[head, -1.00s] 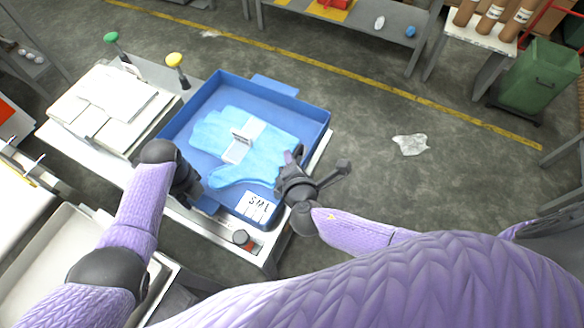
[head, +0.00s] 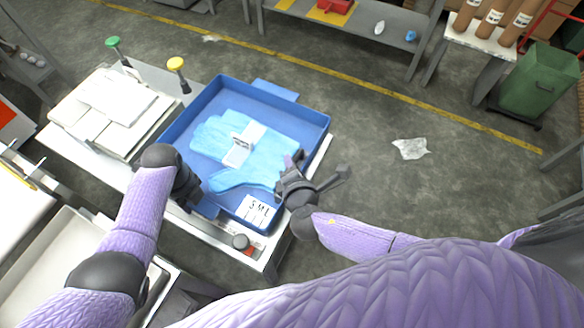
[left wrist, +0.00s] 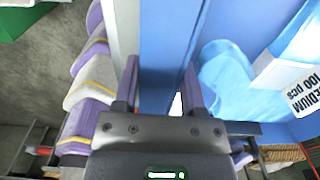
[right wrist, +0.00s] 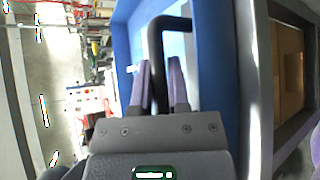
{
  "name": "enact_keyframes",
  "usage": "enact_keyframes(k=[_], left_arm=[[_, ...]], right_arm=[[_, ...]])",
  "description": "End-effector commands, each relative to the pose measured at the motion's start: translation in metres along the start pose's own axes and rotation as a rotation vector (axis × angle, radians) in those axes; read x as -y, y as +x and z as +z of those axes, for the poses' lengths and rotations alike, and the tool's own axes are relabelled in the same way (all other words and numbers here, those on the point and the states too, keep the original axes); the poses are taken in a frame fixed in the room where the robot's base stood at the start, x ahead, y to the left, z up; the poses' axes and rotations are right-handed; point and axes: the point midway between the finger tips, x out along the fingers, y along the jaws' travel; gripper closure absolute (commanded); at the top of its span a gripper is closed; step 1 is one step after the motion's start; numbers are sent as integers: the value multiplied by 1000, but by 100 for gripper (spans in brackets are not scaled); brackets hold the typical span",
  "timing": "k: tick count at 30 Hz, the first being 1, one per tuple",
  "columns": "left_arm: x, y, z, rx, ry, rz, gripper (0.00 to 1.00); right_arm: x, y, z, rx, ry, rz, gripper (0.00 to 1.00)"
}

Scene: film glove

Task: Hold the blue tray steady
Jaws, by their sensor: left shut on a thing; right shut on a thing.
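The blue tray (head: 310,147) stands on the work table, with its left and right sides between my two arms.
White stacked sheets (head: 112,96) lie left of the tray, near a green knob (head: 113,42) and a yellow knob (head: 176,63). Open floor with a crumpled clear sheet (head: 409,148) lies right; a green bin (head: 536,82) stands beyond.

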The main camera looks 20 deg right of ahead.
Motion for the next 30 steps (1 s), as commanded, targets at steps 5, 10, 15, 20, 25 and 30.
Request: enact_keyframes(k=[5, 10, 15, 20, 25, 30], left_arm=[[0, 0, 0, 1, 0, -1, 100], [0, 0, 0, 1, 0, -1, 100], [0, 0, 0, 1, 0, 0, 100], [0, 0, 0, 1, 0, 0, 100], [0, 0, 0, 0, 0, 0, 100], [0, 0, 0, 0, 0, 0, 14]], right_arm=[[-22, -9, 10, 1, 4, 7, 100], [-55, -25, 25, 1, 5, 9, 100], [-78, -36, 36, 2, 3, 8, 100], [-85, -39, 40, 1, 0, 6, 100], [-84, -39, 40, 1, 0, 6, 100], [-84, -39, 40, 1, 0, 6, 100]])
